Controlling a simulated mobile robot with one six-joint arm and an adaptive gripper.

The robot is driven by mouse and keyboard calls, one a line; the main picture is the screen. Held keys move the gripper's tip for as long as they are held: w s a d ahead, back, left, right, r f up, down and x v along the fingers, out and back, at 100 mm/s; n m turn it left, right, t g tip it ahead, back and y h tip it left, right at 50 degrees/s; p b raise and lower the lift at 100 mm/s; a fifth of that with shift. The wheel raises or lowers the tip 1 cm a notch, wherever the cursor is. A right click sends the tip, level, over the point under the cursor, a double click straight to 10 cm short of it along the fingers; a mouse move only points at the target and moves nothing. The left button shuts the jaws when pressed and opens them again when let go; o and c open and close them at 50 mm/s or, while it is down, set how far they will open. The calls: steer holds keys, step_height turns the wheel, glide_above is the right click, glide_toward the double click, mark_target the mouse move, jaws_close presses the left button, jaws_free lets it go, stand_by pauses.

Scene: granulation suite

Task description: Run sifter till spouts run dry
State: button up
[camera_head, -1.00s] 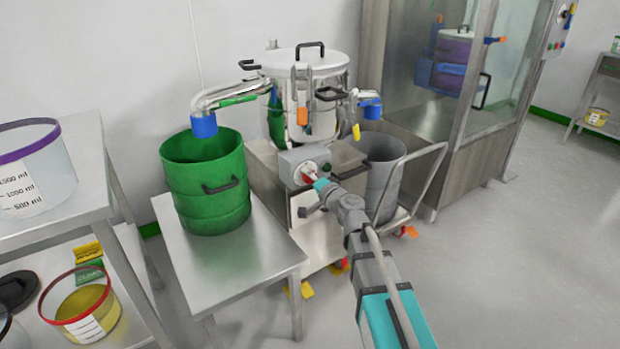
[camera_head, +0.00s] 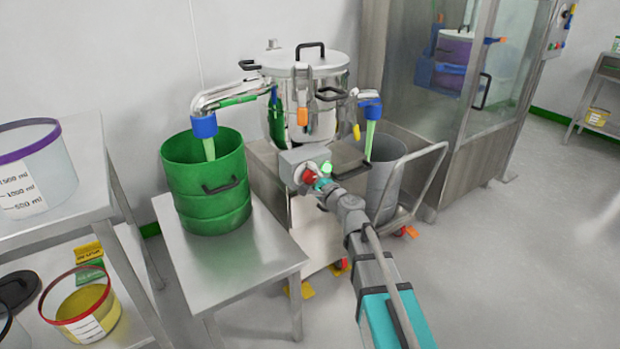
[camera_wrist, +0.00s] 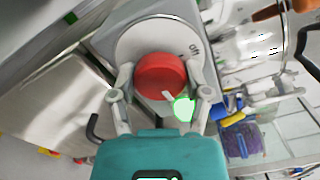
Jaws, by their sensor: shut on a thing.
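The sifter (camera_head: 312,95) is a steel drum with a lid on a boxy base. Pale green streams fall from its left spout (camera_head: 204,125) into the green drum (camera_head: 200,185) and from its right spout (camera_head: 370,108) into the grey bin (camera_head: 383,180). A control box on its front carries a red rotary knob (camera_wrist: 160,76) on a round plate marked "off"; the knob also shows in the head view (camera_head: 309,176). A green lamp (camera_head: 326,168) glows beside it. My gripper (camera_wrist: 160,92) is shut on the red knob, one finger on each side.
The green drum stands on a steel table (camera_head: 240,270). A shelf with tubs (camera_head: 25,170) is at the left. The grey bin sits on a wheeled trolley (camera_head: 425,180). A glass-fronted cabinet (camera_head: 470,90) stands at the right. The floor at the right is clear.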

steer(key=shift+m, duration=0.4)
steer(key=o, duration=1.1)
steer(key=shift+o, duration=0.2)
steer(key=shift+s, duration=0.1)
steer(key=v, duration=1.2)
